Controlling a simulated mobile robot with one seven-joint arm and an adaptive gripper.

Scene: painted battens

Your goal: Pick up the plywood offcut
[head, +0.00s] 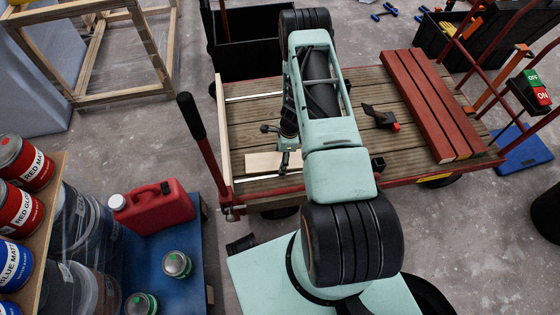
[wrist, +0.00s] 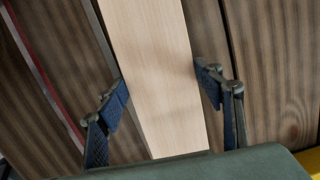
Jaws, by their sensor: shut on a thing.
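The plywood offcut (head: 262,161) is a pale, flat, straight-edged board at the near left of the slatted wooden cart deck. In the wrist view the offcut (wrist: 150,45) runs between the two blue-padded fingers, with one finger at each long edge. My gripper (wrist: 164,88) is shut on it across its width. In the head view my gripper (head: 284,152) is partly hidden by my arm, at the right part of the board. I cannot tell whether the board touches the deck or is just above it.
Dark red battens (head: 432,105) lie on the right of the cart deck (head: 355,90). A black and red tool (head: 381,118) lies mid-deck. A red jerrycan (head: 153,208) and paint cans stand at left.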

